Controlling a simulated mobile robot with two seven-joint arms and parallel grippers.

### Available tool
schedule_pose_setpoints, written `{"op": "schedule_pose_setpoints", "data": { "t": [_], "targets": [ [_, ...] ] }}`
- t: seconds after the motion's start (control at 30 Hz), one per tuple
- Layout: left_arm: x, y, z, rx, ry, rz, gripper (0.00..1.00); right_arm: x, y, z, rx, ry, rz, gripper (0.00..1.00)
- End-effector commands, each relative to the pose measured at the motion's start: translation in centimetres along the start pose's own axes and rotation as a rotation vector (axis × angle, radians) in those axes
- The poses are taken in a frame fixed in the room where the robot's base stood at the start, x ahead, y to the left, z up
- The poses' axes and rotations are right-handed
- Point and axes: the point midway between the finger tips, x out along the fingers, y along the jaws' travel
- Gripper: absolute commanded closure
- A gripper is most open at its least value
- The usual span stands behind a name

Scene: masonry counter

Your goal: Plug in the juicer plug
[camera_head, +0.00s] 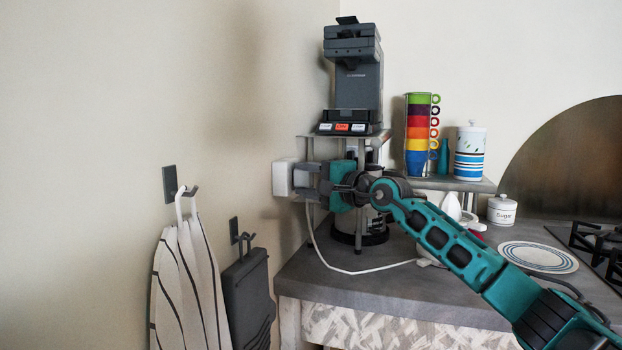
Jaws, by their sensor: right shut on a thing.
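My right gripper (308,183) reaches across the counter to the left wall. Its jaws are shut on the juicer plug, which is mostly hidden between the fingers. The white socket box (282,178) is on the wall right at the fingertips. I cannot tell whether the plug is inside it. A white cord (345,270) hangs from the gripper, lies over the counter and runs right to the white juicer (451,207), partly hidden behind my right arm. My left gripper is not in view.
A dark coffee machine (357,85) stands on a raised shelf above the gripper. Stacked coloured cups (418,130) and a striped canister (470,152) stand on another shelf. A sugar jar (502,210), a plate (538,257) and a hob (598,243) are at right.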

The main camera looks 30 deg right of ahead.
Motion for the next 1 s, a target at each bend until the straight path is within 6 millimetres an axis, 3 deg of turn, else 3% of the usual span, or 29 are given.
{"op": "schedule_pose_setpoints", "data": {
  "t": [0.3, 0.33, 0.63, 1.0],
  "targets": [
    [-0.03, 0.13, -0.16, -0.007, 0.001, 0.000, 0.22, 0.23, -0.15, 0.18, 0.000, -0.001, -0.004, 0.84],
    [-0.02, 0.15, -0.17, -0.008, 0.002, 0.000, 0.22, 0.23, -0.15, 0.18, 0.000, -0.002, -0.004, 0.53],
    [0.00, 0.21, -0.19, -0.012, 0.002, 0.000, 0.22, 0.20, -0.08, 0.14, 0.000, -0.001, -0.002, 0.24],
    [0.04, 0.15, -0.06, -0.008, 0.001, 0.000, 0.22, -0.54, 0.03, -0.02, -0.001, 0.002, 0.000, 0.24]
  ]
}}
